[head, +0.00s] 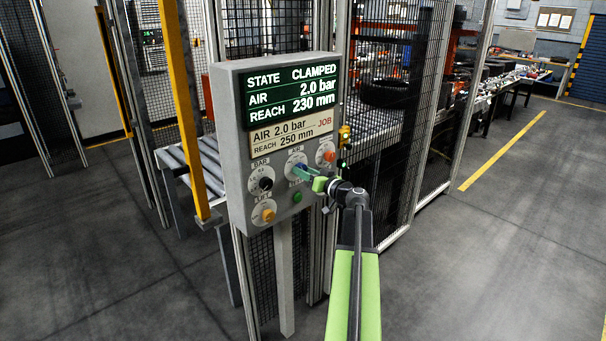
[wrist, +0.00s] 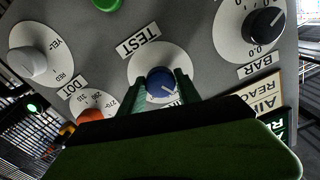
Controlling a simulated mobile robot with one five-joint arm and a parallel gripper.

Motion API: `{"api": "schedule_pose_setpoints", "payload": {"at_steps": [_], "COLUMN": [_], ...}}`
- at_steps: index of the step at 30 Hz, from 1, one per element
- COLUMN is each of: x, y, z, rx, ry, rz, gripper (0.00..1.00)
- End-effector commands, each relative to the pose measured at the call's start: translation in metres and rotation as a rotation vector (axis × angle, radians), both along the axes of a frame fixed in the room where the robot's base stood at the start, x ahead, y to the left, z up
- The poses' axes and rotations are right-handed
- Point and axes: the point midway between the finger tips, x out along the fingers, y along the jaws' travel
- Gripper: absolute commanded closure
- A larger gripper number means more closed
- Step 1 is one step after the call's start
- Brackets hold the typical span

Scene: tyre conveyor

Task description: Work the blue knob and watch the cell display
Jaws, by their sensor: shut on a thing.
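In the head view my gripper (head: 304,171) reaches the panel from the right and mostly covers the knob. The cell display (head: 290,92) reads STATE CLAMPED, AIR 2.0 bar, REACH 230 mm. The job card (head: 290,132) below it reads AIR 2.0 bar, REACH 250 mm.
The grey panel also carries a black BAR knob (wrist: 265,24), a white knob (wrist: 33,63), an orange knob (wrist: 90,115) and a green button (head: 297,197). Mesh fencing (head: 400,150) stands behind, with a roller conveyor (head: 195,165) at left. The floor at right is clear.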

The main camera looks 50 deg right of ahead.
Motion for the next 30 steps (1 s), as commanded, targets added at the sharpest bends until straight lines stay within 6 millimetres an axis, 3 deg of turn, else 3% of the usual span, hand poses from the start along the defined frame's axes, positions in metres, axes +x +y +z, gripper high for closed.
{"api": "schedule_pose_setpoints", "payload": {"at_steps": [15,30], "x": [0.0012,0.0007], "y": [-0.0001,-0.0007], "z": [0.0026,0.0028], "rx": [0.375,0.477], "ry": [-0.031,-0.039], "rz": [-0.001,-0.002], "gripper": [1.0,1.0]}}
